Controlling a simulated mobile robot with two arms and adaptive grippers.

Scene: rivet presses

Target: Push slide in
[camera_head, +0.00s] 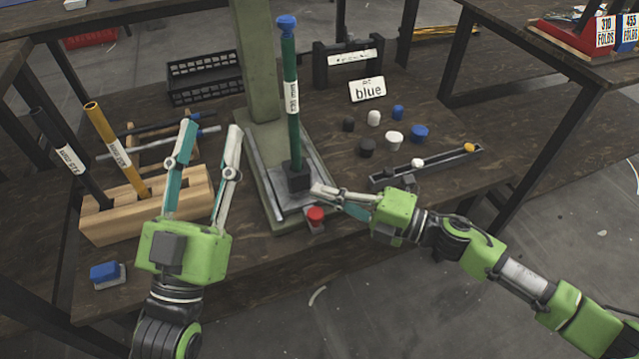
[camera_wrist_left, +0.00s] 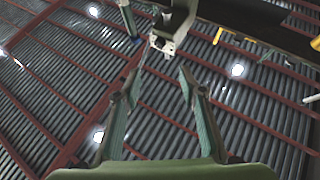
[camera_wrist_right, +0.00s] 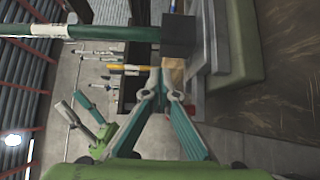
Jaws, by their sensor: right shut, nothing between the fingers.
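The press (camera_head: 258,122) is a grey-green column on a base plate. On its slide plate (camera_head: 285,205) stands a dark square block (camera_head: 299,180) holding an upright green rod (camera_head: 293,130) with a blue cap and a white label. My right gripper (camera_head: 318,190) is shut and empty, its tips close to the block's front right side; I cannot tell whether they touch. In the right wrist view, the block (camera_wrist_right: 178,35) and rod (camera_wrist_right: 110,33) are near the shut fingertips (camera_wrist_right: 157,78). My left gripper (camera_head: 211,128) is open and empty, raised left of the press; the left wrist view looks at the ceiling.
A red button (camera_head: 316,214) sits at the base's front. A wooden rack (camera_head: 140,208) with black and yellow rods stands left. A blue button (camera_head: 105,271) is at the front left.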

